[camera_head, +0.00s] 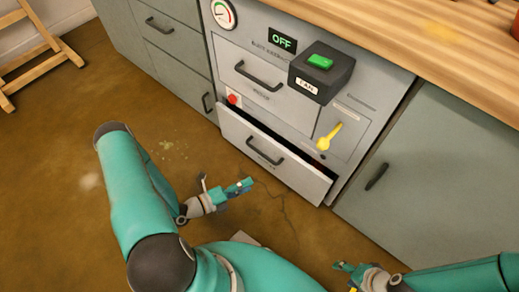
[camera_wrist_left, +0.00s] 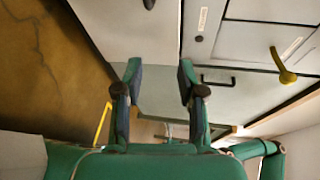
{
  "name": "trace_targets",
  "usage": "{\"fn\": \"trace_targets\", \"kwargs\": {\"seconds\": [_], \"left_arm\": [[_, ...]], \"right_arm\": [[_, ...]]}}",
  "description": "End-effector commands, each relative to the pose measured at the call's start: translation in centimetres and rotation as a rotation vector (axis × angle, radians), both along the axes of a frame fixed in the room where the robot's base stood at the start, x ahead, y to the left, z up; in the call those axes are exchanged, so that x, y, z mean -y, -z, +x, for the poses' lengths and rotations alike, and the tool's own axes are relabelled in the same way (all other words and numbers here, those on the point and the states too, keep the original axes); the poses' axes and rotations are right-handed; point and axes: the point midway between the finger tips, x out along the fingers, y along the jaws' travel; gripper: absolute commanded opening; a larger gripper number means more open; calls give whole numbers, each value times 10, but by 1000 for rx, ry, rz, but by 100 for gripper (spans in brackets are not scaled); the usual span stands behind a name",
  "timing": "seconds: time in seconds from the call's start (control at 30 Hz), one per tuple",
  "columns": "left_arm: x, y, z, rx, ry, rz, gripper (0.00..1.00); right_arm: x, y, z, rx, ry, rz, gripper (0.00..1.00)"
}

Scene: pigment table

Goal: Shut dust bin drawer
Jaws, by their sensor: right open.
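The dust bin drawer (camera_head: 285,173) is the lowest drawer of the grey unit in the head view. It stands partly open, with a dark gap above its pale front and a dark bar handle (camera_head: 264,152). My left gripper (camera_head: 246,185) is in front of the drawer's lower left part, apart from it and empty. In the left wrist view its two fingers (camera_wrist_left: 158,72) are spread, with a pale panel, apparently the drawer front (camera_wrist_left: 135,32), beyond them. My right gripper (camera_head: 344,268) is open and empty at the bottom, in front of the cabinets.
A black switch box (camera_head: 320,70) with a green button is above. A wooden worktop (camera_head: 420,40) overhangs.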

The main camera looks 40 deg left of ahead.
Motion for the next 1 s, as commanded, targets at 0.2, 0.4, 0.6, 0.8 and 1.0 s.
{"fn": "trace_targets", "kwargs": {"seconds": [0.2, 0.4, 0.6, 0.8, 1.0], "left_arm": [[-71, 13, -6, -39, -336, -70, 39], [-73, 18, 13, -37, -350, -72, 39], [-69, 26, 51, -36, -345, -70, 39], [-65, 36, 94, -35, -344, -69, 39], [-63, 43, 131, -37, -346, -70, 39]], "right_arm": [[0, -4, 0, 0, 0, 0, 60], [0, 1, 0, 0, 0, 0, 60], [0, 9, 0, 0, 0, 0, 60], [0, 20, 0, 0, 0, 0, 60], [0, 29, 0, 0, 0, 0, 60]]}}
